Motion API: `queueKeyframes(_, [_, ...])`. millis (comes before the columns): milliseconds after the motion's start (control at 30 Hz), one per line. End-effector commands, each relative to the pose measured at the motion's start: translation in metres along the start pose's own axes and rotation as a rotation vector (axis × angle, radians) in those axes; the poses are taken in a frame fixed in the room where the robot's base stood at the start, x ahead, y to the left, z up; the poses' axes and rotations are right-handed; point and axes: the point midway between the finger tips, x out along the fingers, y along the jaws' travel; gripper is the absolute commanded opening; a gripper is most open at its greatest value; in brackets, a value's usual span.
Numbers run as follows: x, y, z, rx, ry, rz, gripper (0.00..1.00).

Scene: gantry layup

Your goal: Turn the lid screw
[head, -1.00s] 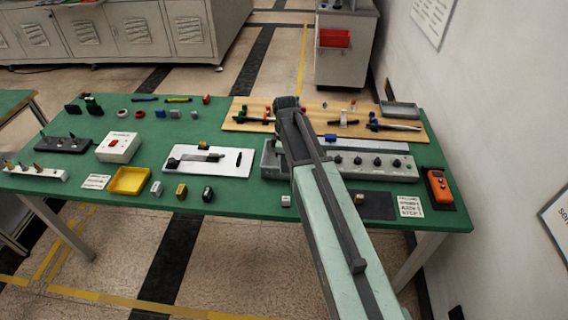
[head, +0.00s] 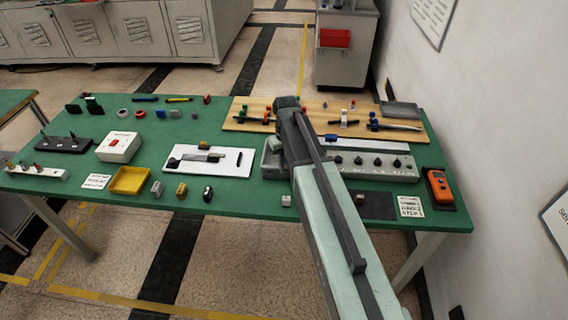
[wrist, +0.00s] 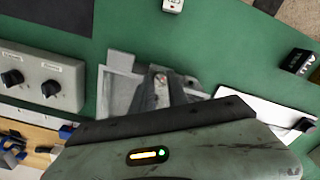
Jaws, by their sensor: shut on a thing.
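A light grey box (wrist: 118,80) lies under my gripper in the wrist view. In the head view, part of this grey box (head: 270,163) shows left of my arm, at the left end of the grey knob panel. My gripper (wrist: 160,86) points down over the box, its fingers closed around a small round metallic head, the lid screw (wrist: 160,77). Most of the screw is hidden by the fingers. My arm hides the gripper in the head view.
The grey knob panel (head: 375,165) stands right of the box. A white plate (head: 232,160) with a dark tool lies to the left. A wooden board (head: 245,108) with clamps and tools is behind.

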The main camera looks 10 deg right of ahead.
Motion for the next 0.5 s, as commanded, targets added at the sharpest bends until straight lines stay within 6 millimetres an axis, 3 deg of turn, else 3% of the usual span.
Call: queueKeyframes(500, [0.0, 0.0001, -0.0034, 0.483, 0.009, -0.002, 0.0])
